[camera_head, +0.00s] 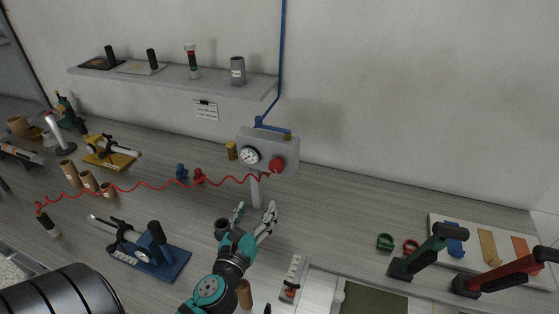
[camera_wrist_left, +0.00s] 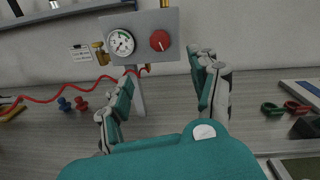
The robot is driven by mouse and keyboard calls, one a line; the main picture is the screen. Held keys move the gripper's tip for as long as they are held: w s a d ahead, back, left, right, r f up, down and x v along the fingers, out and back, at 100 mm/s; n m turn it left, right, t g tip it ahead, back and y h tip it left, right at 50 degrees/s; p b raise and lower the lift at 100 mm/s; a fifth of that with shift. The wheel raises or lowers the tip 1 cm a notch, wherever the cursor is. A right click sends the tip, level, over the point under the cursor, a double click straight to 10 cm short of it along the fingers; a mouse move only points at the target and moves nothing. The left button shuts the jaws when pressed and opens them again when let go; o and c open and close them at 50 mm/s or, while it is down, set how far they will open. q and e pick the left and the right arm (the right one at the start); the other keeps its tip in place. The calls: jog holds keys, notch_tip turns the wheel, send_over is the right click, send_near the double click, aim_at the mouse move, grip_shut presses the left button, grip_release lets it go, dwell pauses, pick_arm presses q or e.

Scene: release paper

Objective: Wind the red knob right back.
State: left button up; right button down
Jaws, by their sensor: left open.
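The red knob (camera_head: 276,166) is on the front of a grey box (camera_head: 287,149) with a dial gauge (camera_head: 250,155) to its left. In the left wrist view the red knob (camera_wrist_left: 160,41) shows a pale mark near its lower edge. My left gripper (camera_head: 256,212) is below the box, apart from the knob, with its fingers spread and nothing between them. In the left wrist view my left gripper (camera_wrist_left: 163,88) is open, its fingers pointing up toward the box. My right gripper is not in view.
A red coiled hose (camera_head: 150,186) runs left from the box. A blue pipe (camera_head: 281,60) comes down to its top. A post (camera_head: 256,190) stands under it. A shelf (camera_head: 180,82) is above left. A blue-based tool (camera_head: 160,259) and red and green clamps lie on the bench.

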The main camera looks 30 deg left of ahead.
aim_at(275, 169)
pick_arm(q)
jog(key=p+x, duration=0.1)
jog(key=x, duration=0.3)
jog(key=p+x, duration=0.1)
jog(key=x, duration=0.4)
jog(key=p+x, duration=0.2)
jog(key=x, duration=0.3)
jog(key=shift+w+r, duration=0.25)
jog(key=shift+r, duration=0.05)
jog(key=shift+w+a+f, duration=0.1)
jog(key=shift+w+a, duration=0.1)
jog(key=shift+w, duration=0.4)
jog(key=c, duration=1.1)
jog(key=shift+c, duration=0.2)
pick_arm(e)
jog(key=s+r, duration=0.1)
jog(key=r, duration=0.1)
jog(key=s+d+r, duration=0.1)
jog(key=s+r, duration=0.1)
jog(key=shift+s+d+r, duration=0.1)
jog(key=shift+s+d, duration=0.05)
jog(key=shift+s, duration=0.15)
